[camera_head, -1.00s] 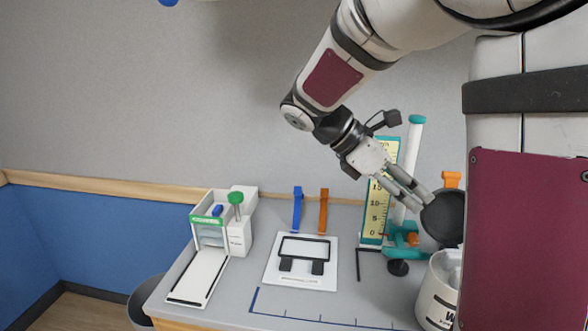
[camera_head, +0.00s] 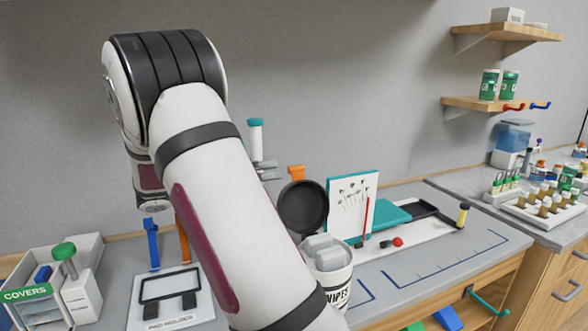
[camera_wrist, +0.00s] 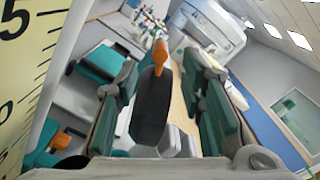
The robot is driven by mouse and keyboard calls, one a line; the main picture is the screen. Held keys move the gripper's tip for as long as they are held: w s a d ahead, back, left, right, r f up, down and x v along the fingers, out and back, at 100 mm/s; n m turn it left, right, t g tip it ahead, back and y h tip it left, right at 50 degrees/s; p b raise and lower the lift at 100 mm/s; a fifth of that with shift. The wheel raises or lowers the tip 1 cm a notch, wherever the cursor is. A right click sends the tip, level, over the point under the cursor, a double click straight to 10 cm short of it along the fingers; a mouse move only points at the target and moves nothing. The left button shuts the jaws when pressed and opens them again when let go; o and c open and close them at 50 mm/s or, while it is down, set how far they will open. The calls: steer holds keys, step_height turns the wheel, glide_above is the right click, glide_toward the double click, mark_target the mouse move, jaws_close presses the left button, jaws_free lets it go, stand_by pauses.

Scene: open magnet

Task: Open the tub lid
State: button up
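The white WIPES tub (camera_head: 338,286) stands on the bench in the head view, with pale contents at its mouth. Its round black lid (camera_head: 303,207) stands up, open, behind the mouth, with an orange tab (camera_head: 296,172) above it. In the wrist view the black lid (camera_wrist: 152,110) shows nearly edge-on between the fingers of my gripper (camera_wrist: 160,80), with the orange tab (camera_wrist: 161,56) beyond. The teal-padded fingers are spread, and gaps show beside the lid. My arm hides most of the gripper in the head view.
A white board (camera_head: 352,205) and a teal item (camera_head: 384,217) are right of the tub. A black frame on a white plate (camera_head: 170,292) is left. A yellow scale (camera_wrist: 25,70) is close at left in the wrist view. Shelves (camera_head: 490,103) hang at right.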

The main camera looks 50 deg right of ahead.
mark_target(289, 170)
steer(key=x, duration=0.7)
steer(key=shift+s+d+p, duration=0.15)
steer(key=shift+p, duration=0.2)
jaws_close()
